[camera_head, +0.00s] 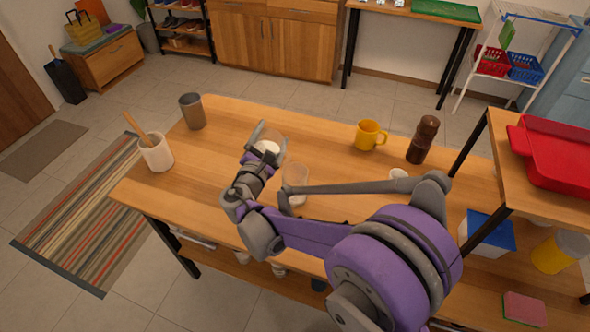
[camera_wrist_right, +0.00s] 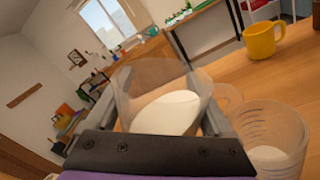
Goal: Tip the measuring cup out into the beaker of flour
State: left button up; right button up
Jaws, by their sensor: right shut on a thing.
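My right gripper (camera_head: 264,141) is shut on the clear measuring cup (camera_head: 269,147), above the wooden table. In the right wrist view the cup (camera_wrist_right: 163,98) sits between the fingers, with white content lying at a slant inside it. The clear beaker (camera_head: 295,175) stands upright on the table just right of and nearer than the cup. In the right wrist view the beaker (camera_wrist_right: 273,140) has dark graduation marks and pale flour low inside. The cup and beaker appear apart. My left gripper is in neither view.
On the table (camera_head: 235,125) stand a grey-brown tumbler (camera_head: 192,111), a white crock (camera_head: 156,152) with a wooden handle, a yellow mug (camera_head: 369,135), a brown pepper mill (camera_head: 423,140) and a small white item (camera_head: 398,174). A raised shelf with a red tray (camera_head: 560,150) is at right.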

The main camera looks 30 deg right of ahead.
aim_at(280, 137)
jog(key=shift+s+d+r, duration=0.1)
jog(key=shift+s+r, duration=0.05)
jog(key=shift+s+d+r+m+p, duration=0.15)
jog(key=shift+m+p, duration=0.1)
jog(key=shift+m, duration=0.25)
jog(key=shift+d+r+m+p, duration=0.15)
jog(key=shift+m+p, duration=0.1)
jog(key=shift+m, duration=0.25)
jog(key=shift+r+m+p, duration=0.35)
jog(key=shift+m+p, duration=0.15)
jog(key=shift+m, duration=0.4)
dwell(0.5)
jog(key=shift+s+f+m, duration=0.1)
jog(key=shift+f+m, duration=0.3)
jog(key=shift+m, duration=0.5)
dwell(0.6)
jog(key=shift+s+d+r+m+p, duration=0.1)
jog(key=shift+r+m+p, duration=0.25)
jog(key=shift+m, duration=0.45)
dwell(1.1)
jog(key=shift+s+d+r+m+p, duration=0.3)
jog(key=shift+s+d+m, duration=0.2)
jog(key=shift+m, duration=0.4)
dwell(0.8)
jog(key=shift+f, duration=0.15)
